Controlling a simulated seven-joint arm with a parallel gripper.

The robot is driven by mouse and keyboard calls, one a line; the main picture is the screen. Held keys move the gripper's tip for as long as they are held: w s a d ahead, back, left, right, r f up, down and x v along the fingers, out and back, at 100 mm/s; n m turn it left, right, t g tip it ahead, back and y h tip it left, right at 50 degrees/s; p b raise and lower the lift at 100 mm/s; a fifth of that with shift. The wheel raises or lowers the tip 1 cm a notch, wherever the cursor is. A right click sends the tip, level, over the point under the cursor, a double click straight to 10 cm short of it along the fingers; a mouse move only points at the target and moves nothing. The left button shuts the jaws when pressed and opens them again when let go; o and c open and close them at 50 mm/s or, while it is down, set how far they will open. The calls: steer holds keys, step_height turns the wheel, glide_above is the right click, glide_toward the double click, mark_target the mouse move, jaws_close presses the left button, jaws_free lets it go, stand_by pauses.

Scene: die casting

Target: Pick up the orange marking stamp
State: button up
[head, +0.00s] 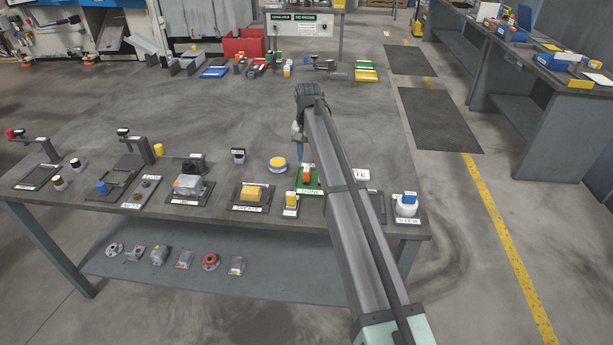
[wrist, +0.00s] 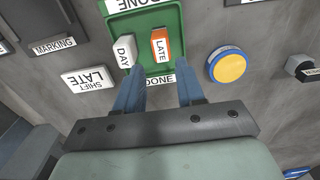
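The orange marking stamp (wrist: 161,46) has a white face reading "LATE" and lies in a green tray labelled DONE (wrist: 176,72). A white piece reading "DAY" (wrist: 125,52) lies to its left in the same tray. In the head view the orange stamp (head: 306,174) shows on the green tray (head: 311,189), near the bench's front edge. My gripper (wrist: 160,88) is open and empty, with blue fingers apart. In the wrist view its fingertips are at the tray's near edge, short of the stamp. In the head view my arm partly covers the area right of the tray.
A round yellow-and-blue container (wrist: 228,67) stands beside the tray. A white SHIFT LATE plate (wrist: 88,79) and a dark MARKING tray (wrist: 25,20) are on the other side. The bench middle (head: 220,115) is clear.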

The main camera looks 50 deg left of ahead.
mark_target(307, 169)
step_height(307, 169, down, 3)
steer(key=shift+r, duration=0.1)
steer(key=shift+s+d+f, duration=0.1)
steer(key=shift+s+f, duration=0.1)
steer(key=shift+f, duration=1.1)
steer(key=shift+s+d+f, duration=0.1)
steer(key=shift+s+f, duration=0.1)
steer(key=shift+f, duration=1.1)
jaws_close()
